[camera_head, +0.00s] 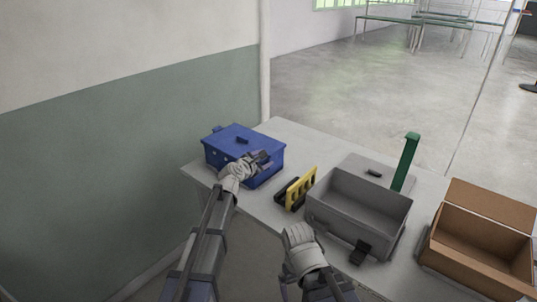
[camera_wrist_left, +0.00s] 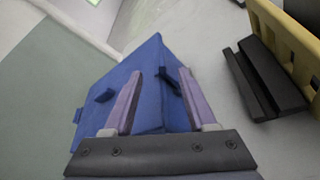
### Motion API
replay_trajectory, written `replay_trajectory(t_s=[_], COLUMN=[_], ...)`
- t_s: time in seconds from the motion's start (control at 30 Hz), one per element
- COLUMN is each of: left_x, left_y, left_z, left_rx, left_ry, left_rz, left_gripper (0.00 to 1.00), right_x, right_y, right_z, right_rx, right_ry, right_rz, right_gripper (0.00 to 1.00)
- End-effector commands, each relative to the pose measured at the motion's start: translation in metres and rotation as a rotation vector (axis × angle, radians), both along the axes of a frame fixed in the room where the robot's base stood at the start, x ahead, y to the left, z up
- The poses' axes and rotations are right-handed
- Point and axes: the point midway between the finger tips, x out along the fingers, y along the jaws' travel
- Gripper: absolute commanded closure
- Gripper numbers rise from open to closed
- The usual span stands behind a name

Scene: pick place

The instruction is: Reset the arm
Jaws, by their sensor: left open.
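My left gripper (camera_head: 262,160) is over the near right side of a closed blue box (camera_head: 230,139) on the table. In the left wrist view its two purple-grey fingers (camera_wrist_left: 160,72) stand apart with nothing held between them. The blue box (camera_wrist_left: 150,60) shows behind and between the fingers; I cannot tell whether they touch it. My right arm (camera_head: 299,238) comes in from the bottom, with its pale wrist in front of the table's near edge. The fingers of my right gripper cannot be made out.
A yellow rack with black parts (camera_head: 301,187) stands right of the blue box. Further right are an open grey box (camera_head: 345,212), a green post (camera_head: 406,162) and an open brown carton (camera_head: 470,262). A wall (camera_head: 130,150) lies left of the table (camera_head: 290,135).

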Motion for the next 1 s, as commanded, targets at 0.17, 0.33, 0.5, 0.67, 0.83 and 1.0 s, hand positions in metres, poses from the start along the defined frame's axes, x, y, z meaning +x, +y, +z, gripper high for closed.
replay_trajectory(t_s=[0.17,0.33,0.5,0.67,0.83,1.0], left_x=[-0.013,-0.012,-0.023,-0.079,-0.169,-0.248], left_y=[0.006,0.005,0.003,0.0,0.016,0.046], left_z=[0.005,0.004,-0.002,-0.038,-0.092,-0.126], left_rx=[-0.001,-0.001,0.072,0.444,0.953,1.288], left_ry=[0.0,0.0,0.003,0.02,0.056,0.094], left_rz=[0.001,0.0,-0.04,-0.272,-0.691,-1.104], left_gripper=[0.43,0.43,0.43,0.43,0.43,0.43], right_x=[0.0,0.0,0.0,0.0,0.0,0.0], right_y=[0.0,0.0,0.0,0.0,0.0,0.0], right_z=[0.005,0.004,0.004,0.004,0.004,0.004], right_rx=[0.0,0.0,0.0,0.0,0.0,0.0], right_ry=[0.0,0.0,0.0,0.0,0.0,0.0], right_rz=[0.0,0.0,0.0,0.0,0.0,0.0], right_gripper=[0.0,0.0,0.0,0.0,0.0,0.0])
